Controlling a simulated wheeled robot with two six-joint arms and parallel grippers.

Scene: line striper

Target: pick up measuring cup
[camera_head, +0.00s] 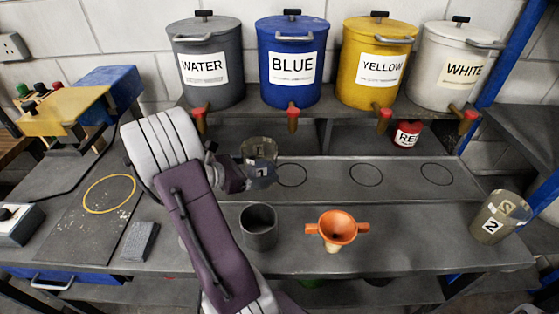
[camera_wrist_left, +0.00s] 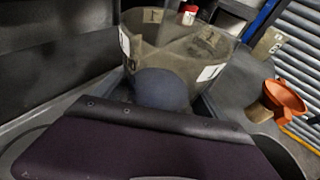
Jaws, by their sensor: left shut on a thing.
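A clear, smoky measuring cup (camera_head: 260,150) with a label stands at the back of the bench, left of the marked circles. My left gripper (camera_head: 248,177) reaches it from the left and is shut on it. In the left wrist view the measuring cup (camera_wrist_left: 200,50) rises just beyond my gripper, its rim open and upright. The fingertips are partly hidden, and I cannot tell if the cup's base touches the bench. A second measuring cup (camera_head: 499,216), marked 2, stands at the far right. My right gripper is not in view.
A grey cup (camera_head: 259,227) and an orange funnel (camera_head: 337,228) stand at the front of the bench (camera_head: 400,225). Blue (camera_head: 291,75), yellow (camera_head: 376,50), grey and white tanks with taps line the shelf above. A red pot (camera_head: 407,134) sits beneath it.

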